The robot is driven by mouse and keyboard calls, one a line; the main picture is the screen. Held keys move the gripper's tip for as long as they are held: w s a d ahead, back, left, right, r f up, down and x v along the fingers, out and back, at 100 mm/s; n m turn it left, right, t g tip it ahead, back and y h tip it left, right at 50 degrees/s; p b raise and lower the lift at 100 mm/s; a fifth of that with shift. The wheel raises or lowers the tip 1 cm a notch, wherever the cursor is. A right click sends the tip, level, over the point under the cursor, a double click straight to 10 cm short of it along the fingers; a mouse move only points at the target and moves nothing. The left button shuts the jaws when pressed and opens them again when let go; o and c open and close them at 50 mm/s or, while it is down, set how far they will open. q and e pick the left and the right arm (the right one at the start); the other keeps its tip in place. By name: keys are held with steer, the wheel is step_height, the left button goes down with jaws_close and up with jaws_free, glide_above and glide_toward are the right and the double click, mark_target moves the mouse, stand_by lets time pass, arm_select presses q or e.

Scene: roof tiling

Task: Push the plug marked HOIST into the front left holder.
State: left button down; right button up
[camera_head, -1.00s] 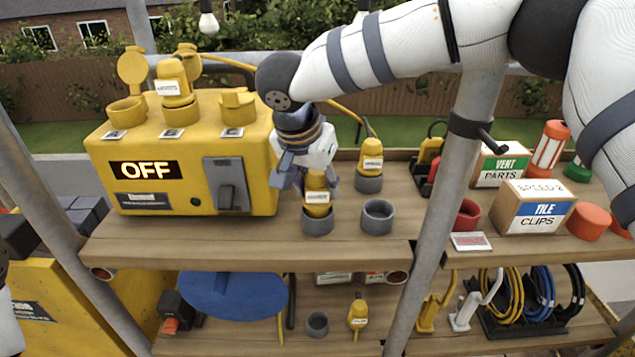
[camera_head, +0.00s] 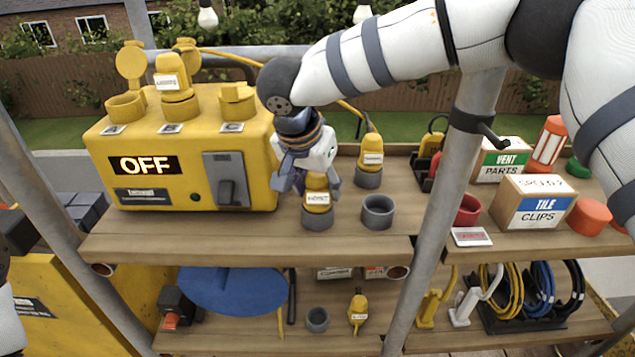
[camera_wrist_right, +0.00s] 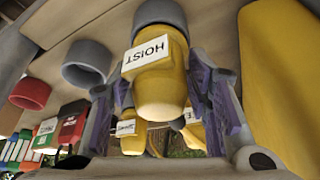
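The yellow plug marked HOIST (camera_head: 317,198) stands upright with its lower end in the front left grey holder (camera_head: 317,220). In the right wrist view the plug (camera_wrist_right: 160,75) fills the middle and the holder (camera_wrist_right: 161,12) is at its end. My right gripper (camera_head: 315,182) comes from above, with a finger close against each side of the plug; in the wrist view its fingers (camera_wrist_right: 165,95) flank the yellow body. How deep the plug sits is hard to see. My left gripper is not in view.
An empty grey holder (camera_head: 378,213) stands to the right, and another yellow plug (camera_head: 371,153) sits in a holder behind. The yellow OFF box (camera_head: 190,150) is close on the left. A metal pole (camera_head: 440,190) and red cup (camera_head: 468,210) are further right.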

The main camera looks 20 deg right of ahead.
mark_target(315, 175)
steer(key=p+v, duration=0.1)
steer(key=v, duration=0.2)
steer(key=shift+r, duration=0.25)
steer(key=shift+v, duration=1.2)
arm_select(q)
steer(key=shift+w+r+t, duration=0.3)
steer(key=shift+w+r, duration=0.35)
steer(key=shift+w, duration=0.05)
arm_select(e)
steer(key=v, duration=0.5)
steer(key=shift+s+r, duration=0.1)
